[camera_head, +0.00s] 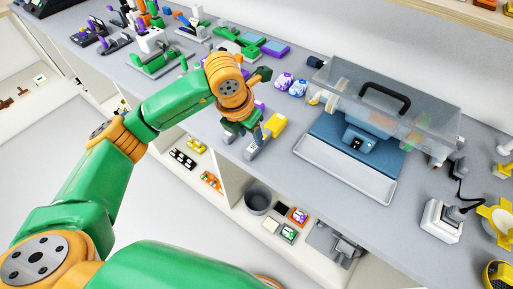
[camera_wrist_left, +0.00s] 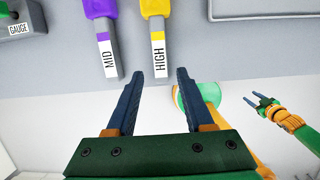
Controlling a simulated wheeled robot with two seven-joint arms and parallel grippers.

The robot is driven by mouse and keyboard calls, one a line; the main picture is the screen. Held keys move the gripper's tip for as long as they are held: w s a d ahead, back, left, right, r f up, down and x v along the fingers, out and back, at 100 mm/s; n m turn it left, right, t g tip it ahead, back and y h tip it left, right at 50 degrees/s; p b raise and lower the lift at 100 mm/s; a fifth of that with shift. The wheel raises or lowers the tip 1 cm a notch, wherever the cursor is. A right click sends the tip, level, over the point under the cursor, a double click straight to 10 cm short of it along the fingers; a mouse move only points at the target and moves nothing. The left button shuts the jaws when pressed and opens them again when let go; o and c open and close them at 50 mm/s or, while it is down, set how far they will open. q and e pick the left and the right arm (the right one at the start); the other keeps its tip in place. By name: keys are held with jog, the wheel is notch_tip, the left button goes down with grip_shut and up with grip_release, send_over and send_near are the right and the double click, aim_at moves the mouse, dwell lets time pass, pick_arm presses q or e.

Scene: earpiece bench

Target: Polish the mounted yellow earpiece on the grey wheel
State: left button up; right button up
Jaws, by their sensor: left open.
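My left gripper (camera_head: 243,133) is over the bench's front edge, left of the covered machine. In the left wrist view its two dark fingers (camera_wrist_left: 158,76) are apart with nothing between them. Just beyond the fingertips is a grey handle with a yellow end (camera_wrist_left: 158,30), labelled HIGH; its yellow end (camera_head: 275,123) also shows in the head view. A purple-ended handle (camera_wrist_left: 103,35), labelled MID, lies to its left. My right gripper (camera_wrist_left: 263,101) is small at the right of the wrist view, fingers apart. I cannot make out the mounted yellow earpiece or a grey wheel for certain.
A blue machine (camera_head: 369,140) with a grey tray (camera_head: 340,171) stands under a clear lid with a black handle (camera_head: 385,96). Two patterned purple-white pieces (camera_head: 285,81) lie left of it. A white block (camera_head: 441,221) and yellow rings (camera_head: 497,218) are at right.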

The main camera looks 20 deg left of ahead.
aim_at(254, 145)
pick_arm(q)
jog(key=b+x, duration=0.4)
jog(key=x, duration=0.2)
jog(key=shift+r, duration=0.1)
pick_arm(e)
notch_tip(254, 145, down, 5)
pick_arm(q)
grip_shut()
pick_arm(e)
jog(key=shift+w, duration=0.1)
pick_arm(q)
jog(key=shift+r, duration=0.2)
pick_arm(e)
jog(key=shift+r, duration=0.15)
pick_arm(q)
notch_tip(254, 145, up, 6)
jog(key=p, duration=0.4)
jog(key=shift+r+p, duration=0.15)
jog(key=shift+p, duration=0.2)
jog(key=shift+f+b, duration=0.25)
jog(key=shift+b, duration=0.05)
pick_arm(e)
notch_tip(254, 145, up, 4)
jog(key=shift+f, duration=0.15)
